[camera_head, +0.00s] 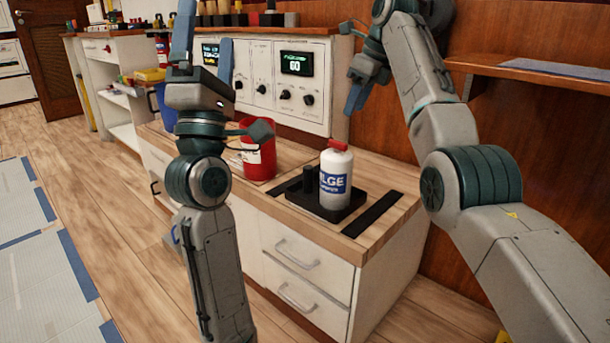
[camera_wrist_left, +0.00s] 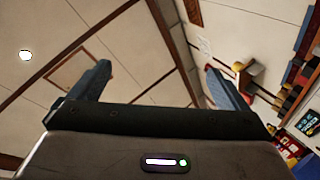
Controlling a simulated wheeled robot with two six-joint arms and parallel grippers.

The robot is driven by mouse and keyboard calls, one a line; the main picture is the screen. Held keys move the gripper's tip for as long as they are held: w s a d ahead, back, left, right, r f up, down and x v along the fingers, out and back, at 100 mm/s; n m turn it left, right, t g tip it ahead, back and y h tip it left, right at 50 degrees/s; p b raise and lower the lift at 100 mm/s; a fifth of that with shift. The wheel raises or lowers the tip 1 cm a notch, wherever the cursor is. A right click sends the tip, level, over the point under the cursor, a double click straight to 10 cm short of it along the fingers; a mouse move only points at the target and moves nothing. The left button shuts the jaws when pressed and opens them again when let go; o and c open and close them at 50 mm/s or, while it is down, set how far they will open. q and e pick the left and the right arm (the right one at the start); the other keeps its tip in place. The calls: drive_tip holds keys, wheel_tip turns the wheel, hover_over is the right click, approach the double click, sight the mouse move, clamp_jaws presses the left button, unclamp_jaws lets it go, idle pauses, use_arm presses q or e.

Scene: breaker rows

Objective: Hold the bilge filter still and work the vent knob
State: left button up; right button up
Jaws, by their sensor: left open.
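The bilge filter (camera_head: 335,181) is a white bottle with a blue label partly reading "LGE". It stands upright on a black base (camera_head: 318,203) on the wooden counter. A red piece (camera_head: 337,145) sits on its top; I take this for the vent knob. My left gripper (camera_head: 205,30) points upward, left of the filter and well apart from it. Its jaws are open and empty, as the left wrist view (camera_wrist_left: 158,72) also shows. My right gripper (camera_head: 357,92) hangs above and behind the filter, not touching it; its finger gap is hidden.
A red container (camera_head: 258,150) stands on the counter left of the filter, partly behind my left arm. A black post (camera_head: 309,179) rises from the base beside the filter. A panel with knobs and displays (camera_head: 285,85) stands behind. A wooden shelf (camera_head: 530,70) juts out at right.

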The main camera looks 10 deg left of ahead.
use_arm(q)
drive_tip(key=w+d+f+g+h, duration=0.3)
drive_tip(key=w+f+g+h, duration=0.1)
drive_tip(key=w+f+h, duration=0.3)
drive_tip(key=w+d+f+n+g+h, duration=0.25)
drive_tip(key=w+f+g, duration=0.2)
drive_tip(key=f, duration=0.35)
drive_tip(key=w+d+f+n+g+h, duration=0.1)
drive_tip(key=w+d+f+n+g, duration=0.2)
drive_tip(key=w+f, duration=0.4)
drive_tip(key=n+g+h, duration=0.2)
drive_tip(key=n+g, duration=0.1)
drive_tip(key=g, duration=0.3)
approach(337, 173)
drive_tip(key=w, duration=0.1)
drive_tip(key=w+f, duration=0.2)
drive_tip(key=shift+w+a, duration=0.1)
drive_tip(key=shift+w, duration=0.25)
drive_tip(key=shift+w+d, duration=0.2)
drive_tip(key=shift+w, duration=0.05)
drive_tip(key=x, duration=1)
drive_tip(key=shift+f, duration=0.15)
